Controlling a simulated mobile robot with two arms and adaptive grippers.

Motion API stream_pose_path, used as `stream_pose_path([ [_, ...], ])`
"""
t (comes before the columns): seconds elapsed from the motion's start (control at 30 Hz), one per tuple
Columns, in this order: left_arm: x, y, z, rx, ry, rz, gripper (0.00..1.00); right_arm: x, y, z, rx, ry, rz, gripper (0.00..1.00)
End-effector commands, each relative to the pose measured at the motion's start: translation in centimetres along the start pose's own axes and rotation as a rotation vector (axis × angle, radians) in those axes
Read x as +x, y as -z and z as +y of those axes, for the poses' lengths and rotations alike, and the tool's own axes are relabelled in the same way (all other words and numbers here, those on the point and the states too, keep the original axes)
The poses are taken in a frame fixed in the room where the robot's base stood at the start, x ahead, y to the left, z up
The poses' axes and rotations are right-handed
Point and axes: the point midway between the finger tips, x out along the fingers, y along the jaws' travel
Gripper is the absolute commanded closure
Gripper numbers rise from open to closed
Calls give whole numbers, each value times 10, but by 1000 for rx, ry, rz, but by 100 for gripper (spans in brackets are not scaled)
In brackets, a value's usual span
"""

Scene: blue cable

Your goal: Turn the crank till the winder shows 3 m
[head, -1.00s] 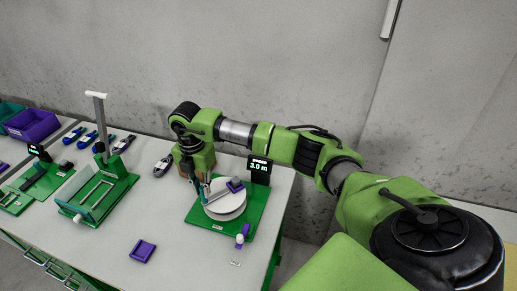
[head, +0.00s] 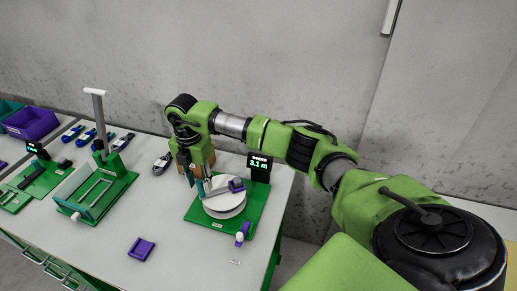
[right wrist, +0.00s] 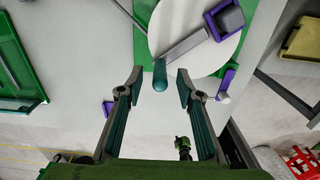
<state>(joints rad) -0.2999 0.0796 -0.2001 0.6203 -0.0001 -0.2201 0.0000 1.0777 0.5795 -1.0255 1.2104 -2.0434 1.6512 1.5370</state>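The winder has a white round drum (head: 226,206) on a green base (head: 252,214). Its black display (head: 259,168) reads 3.1 m. A grey crank arm (right wrist: 186,46) lies across the drum, with a teal handle (right wrist: 160,76) at its outer end and a purple block (right wrist: 227,20) at the other. My right gripper (head: 192,178) is open at the crank's handle end. In the right wrist view its fingertips (right wrist: 159,72) stand on either side of the handle, with a visible gap on both sides. My left gripper is not in view.
A green stand with a tall post (head: 102,125) is left of the winder. A small purple tray (head: 141,249) lies on the grey table near the front edge.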

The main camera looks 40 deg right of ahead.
Motion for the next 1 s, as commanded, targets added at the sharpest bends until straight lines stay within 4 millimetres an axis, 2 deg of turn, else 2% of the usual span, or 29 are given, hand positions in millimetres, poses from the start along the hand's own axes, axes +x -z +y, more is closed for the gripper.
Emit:
stream_pose_path([
  [1.0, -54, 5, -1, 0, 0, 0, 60, -77, 0, 0, 0, 0, -1, 67],
])
